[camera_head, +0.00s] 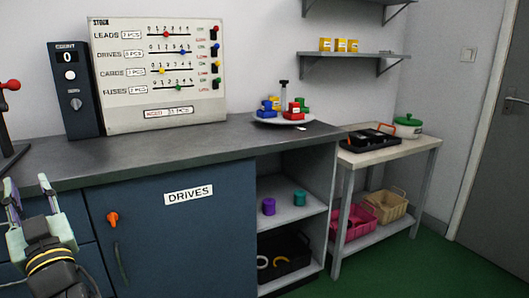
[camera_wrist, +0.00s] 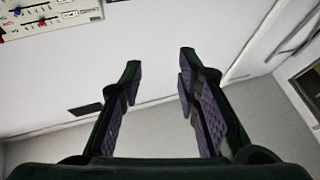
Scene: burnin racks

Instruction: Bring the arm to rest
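The rest of my arm is mostly outside the head view.
The grey counter (camera_head: 215,140) carries a STOCK board (camera_head: 130,90), a COUNT box (camera_head: 75,90) and a round tray (camera_head: 270,119) with colored pieces. A blue cabinet door (camera_head: 180,240) marked DRIVES is shut. A side table (camera_head: 400,150) stands right; green floor (camera_head: 400,270) is clear.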

